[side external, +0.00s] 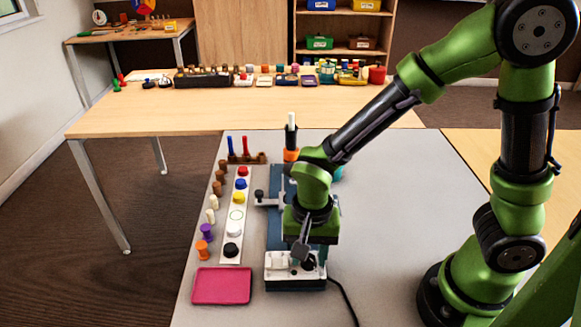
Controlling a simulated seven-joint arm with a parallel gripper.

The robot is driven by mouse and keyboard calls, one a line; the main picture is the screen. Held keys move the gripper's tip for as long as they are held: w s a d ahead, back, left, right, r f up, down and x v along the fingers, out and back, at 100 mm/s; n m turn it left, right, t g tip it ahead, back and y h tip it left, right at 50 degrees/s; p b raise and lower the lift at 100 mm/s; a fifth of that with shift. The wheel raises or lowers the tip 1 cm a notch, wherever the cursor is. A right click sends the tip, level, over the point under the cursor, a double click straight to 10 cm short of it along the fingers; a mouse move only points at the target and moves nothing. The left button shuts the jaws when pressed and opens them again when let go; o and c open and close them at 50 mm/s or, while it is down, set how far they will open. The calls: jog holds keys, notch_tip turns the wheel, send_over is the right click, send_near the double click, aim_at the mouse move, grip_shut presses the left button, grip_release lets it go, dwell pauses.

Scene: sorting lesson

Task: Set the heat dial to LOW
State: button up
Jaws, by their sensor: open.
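A white control box (281,266) with a dark base sits at the front of the grey table, and a black cable leaves its right side. A small dark knob (309,264), which looks like the heat dial, is on its top, partly hidden by my gripper. My gripper (302,257) points down just above the box, close to the knob, with its jaws open. I cannot tell whether a finger touches the knob. The dial's pointer and any LOW mark are too small to read.
A white strip (235,202) with coloured discs and several small pegs stand to the left. A pink tray (222,286) lies front left. A blue board (275,230) and a black-and-white upright piece (291,130) are behind the box. Grey table right of the cable is clear.

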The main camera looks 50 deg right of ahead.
jog(key=c, duration=0.8)
jog(key=shift+o, duration=0.2)
jog(key=shift+n, duration=0.4)
jog(key=n, duration=0.2)
jog(key=shift+n, duration=0.4)
jog(key=n, duration=0.3)
jog(key=shift+n, duration=0.4)
jog(key=n, duration=0.6)
jog(key=shift+n, duration=0.3)
